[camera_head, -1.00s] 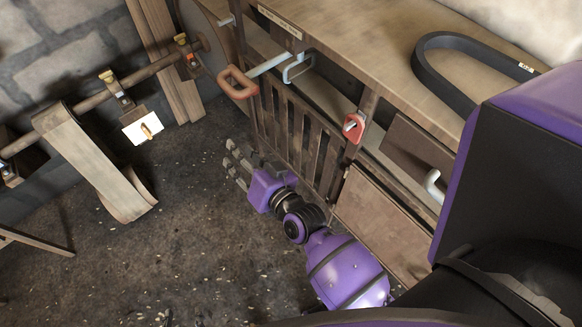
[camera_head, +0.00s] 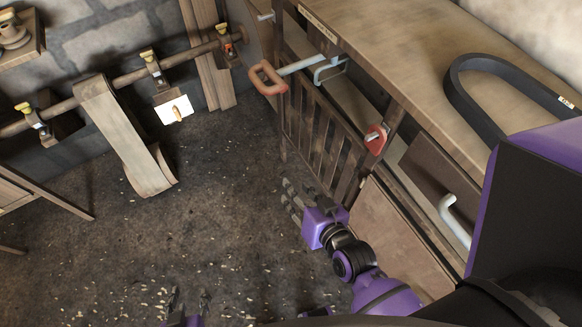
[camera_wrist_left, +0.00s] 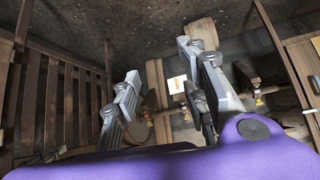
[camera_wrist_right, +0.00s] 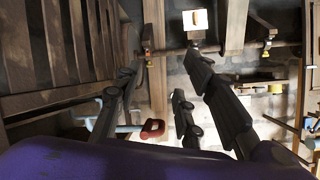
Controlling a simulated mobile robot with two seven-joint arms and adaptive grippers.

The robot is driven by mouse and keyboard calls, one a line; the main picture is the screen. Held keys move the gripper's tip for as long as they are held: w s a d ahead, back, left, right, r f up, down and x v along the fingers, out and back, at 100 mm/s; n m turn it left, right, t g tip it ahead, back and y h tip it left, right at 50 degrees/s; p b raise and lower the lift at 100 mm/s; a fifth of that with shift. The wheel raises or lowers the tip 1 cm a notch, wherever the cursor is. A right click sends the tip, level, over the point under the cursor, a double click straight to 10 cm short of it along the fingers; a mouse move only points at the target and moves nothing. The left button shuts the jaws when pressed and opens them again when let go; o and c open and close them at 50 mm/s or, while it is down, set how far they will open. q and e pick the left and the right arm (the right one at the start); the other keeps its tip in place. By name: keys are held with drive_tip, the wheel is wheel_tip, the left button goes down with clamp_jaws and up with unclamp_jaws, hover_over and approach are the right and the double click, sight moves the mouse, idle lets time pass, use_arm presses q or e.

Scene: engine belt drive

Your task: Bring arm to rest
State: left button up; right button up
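My right gripper (camera_head: 291,197) is open and empty. It hangs over the dark floor in front of the slatted side of the bench in the head view; its spread fingers also show in the right wrist view (camera_wrist_right: 165,85). My left gripper (camera_head: 188,299) only just shows at the bottom edge of the head view, its fingers pointing up the picture. In the left wrist view its fingers (camera_wrist_left: 165,80) are spread apart with nothing between them.
The wooden bench (camera_head: 400,65) stands at the right, with a black belt (camera_head: 462,88) on top. An orange-handled clamp (camera_head: 268,78) and a red handle (camera_head: 376,138) stick out from it. A wide belt (camera_head: 125,140) hangs from the wall shaft (camera_head: 100,95). The middle floor is clear.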

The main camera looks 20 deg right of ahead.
drive_tip(key=shift+d, duration=0.1)
use_arm(q)
drive_tip(key=shift+s+d+r+p, duration=0.2)
drive_tip(key=shift+d+r+p, duration=0.2)
drive_tip(key=shift+r+p, duration=0.65)
use_arm(e)
drive_tip(key=s+d+f+n+g+h, duration=0.1)
drive_tip(key=s+d+f+g, duration=0.1)
drive_tip(key=s, duration=0.6)
drive_tip(key=s+d+f+n+g, duration=0.1)
drive_tip(key=s+d+f+g, duration=0.1)
drive_tip(key=s+d+f, duration=0.2)
drive_tip(key=shift+s+d+f+h, duration=0.15)
drive_tip(key=shift+s+d+h, duration=0.2)
drive_tip(key=shift+s, duration=1.55)
use_arm(q)
drive_tip(key=shift+w+f, duration=0.15)
drive_tip(key=shift+f, duration=0.05)
use_arm(e)
drive_tip(key=shift+a, duration=0.1)
use_arm(q)
drive_tip(key=shift+w+d+r, duration=0.15)
drive_tip(key=shift+w+d, duration=0.1)
drive_tip(key=shift+w, duration=0.1)
drive_tip(key=shift+w+d, duration=0.1)
drive_tip(key=shift+d, duration=0.05)
